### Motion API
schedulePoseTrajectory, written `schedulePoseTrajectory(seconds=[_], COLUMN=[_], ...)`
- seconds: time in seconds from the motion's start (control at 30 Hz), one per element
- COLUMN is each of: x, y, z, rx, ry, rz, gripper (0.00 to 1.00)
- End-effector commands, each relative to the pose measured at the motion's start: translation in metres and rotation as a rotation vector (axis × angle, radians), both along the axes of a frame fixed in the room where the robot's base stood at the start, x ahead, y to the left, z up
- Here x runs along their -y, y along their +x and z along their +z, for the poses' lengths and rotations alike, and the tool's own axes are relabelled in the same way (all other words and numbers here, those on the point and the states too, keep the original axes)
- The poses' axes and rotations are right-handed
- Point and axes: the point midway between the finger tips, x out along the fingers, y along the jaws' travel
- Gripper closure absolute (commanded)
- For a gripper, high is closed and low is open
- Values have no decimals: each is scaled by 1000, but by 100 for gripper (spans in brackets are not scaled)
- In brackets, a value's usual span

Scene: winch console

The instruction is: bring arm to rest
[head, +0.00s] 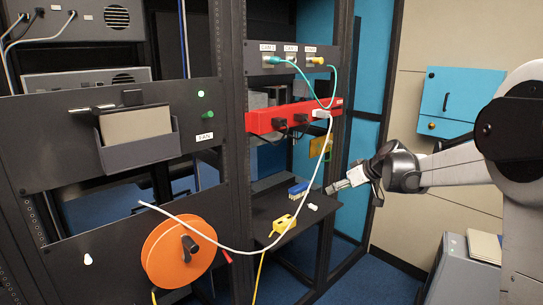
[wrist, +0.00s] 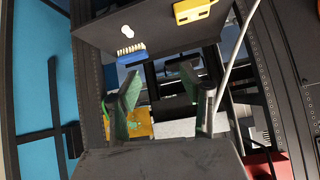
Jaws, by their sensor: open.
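My arm reaches in from the right in the head view. My gripper (head: 337,186) points left, just in front of the rack's right post and close to the small black shelf (head: 285,212). In the wrist view my gripper (wrist: 163,88) has its two fingers spread with nothing between them. The shelf (wrist: 180,38) shows beyond the fingertips, carrying a blue connector (wrist: 132,56), a yellow device (wrist: 193,12) and a small white piece (wrist: 127,29). My gripper touches none of these as far as I can see.
A red power strip (head: 292,117) has a white cable (head: 329,160) looping down past the shelf, near my gripper. An orange reel (head: 178,252) hangs on the left panel. A blue wall box (head: 448,103) and grey cabinet (head: 462,275) stand right. Blue floor (head: 375,277) is clear.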

Motion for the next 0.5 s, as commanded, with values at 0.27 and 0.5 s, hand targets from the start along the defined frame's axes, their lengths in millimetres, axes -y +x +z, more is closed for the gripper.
schedulePoseTrajectory(seconds=[0.27, 0.5], x=[-22, -34], y=[-81, -154], z=[47, 73], rx=[-75, -124], ry=[-27, -51], rz=[-92, -179], gripper=[59, 59])
